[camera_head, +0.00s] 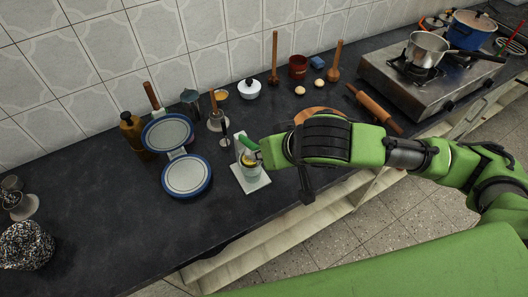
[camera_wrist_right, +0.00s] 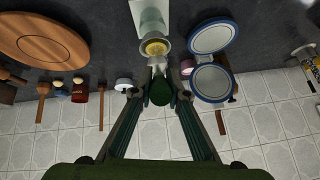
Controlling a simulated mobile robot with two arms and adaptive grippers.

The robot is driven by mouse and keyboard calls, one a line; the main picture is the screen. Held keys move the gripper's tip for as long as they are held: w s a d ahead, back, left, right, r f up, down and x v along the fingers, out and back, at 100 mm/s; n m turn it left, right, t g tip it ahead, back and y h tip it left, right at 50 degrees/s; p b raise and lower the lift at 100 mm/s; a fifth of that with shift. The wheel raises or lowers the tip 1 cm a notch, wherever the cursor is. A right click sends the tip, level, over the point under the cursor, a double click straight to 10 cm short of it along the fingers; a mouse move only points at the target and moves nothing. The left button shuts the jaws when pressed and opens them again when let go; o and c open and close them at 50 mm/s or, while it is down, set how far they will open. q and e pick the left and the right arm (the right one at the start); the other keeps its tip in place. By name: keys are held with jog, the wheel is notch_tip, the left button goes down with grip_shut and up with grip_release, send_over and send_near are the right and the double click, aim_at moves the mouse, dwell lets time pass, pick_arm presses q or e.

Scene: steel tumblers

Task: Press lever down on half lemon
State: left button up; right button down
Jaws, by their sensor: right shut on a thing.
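A lemon press with a white base (camera_head: 263,182) stands near the counter's front, left of my right arm. A yellow half lemon (camera_head: 250,161) sits in its cup; it also shows cut face up in the right wrist view (camera_wrist_right: 155,47). A green lever handle (camera_head: 247,142) is above the lemon. In the wrist view the dark green handle (camera_wrist_right: 161,92) lies between the fingers of my right gripper (camera_wrist_right: 159,70), which is shut on it. In the head view my right gripper (camera_head: 256,152) is mostly hidden by its own wrist. My left gripper is not in view.
A grater (camera_head: 215,120), a white lidded pot (camera_head: 249,89) and a red mug (camera_head: 298,67) stand behind. A round wooden board (camera_wrist_right: 42,38) is beside my arm. The left front counter (camera_head: 110,235) is clear.

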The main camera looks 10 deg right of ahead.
jog(key=c, duration=2)
grip_release()
jog(key=shift+o, duration=0.2)
notch_tip(320, 180, up, 10)
jog(key=shift+r, duration=0.1)
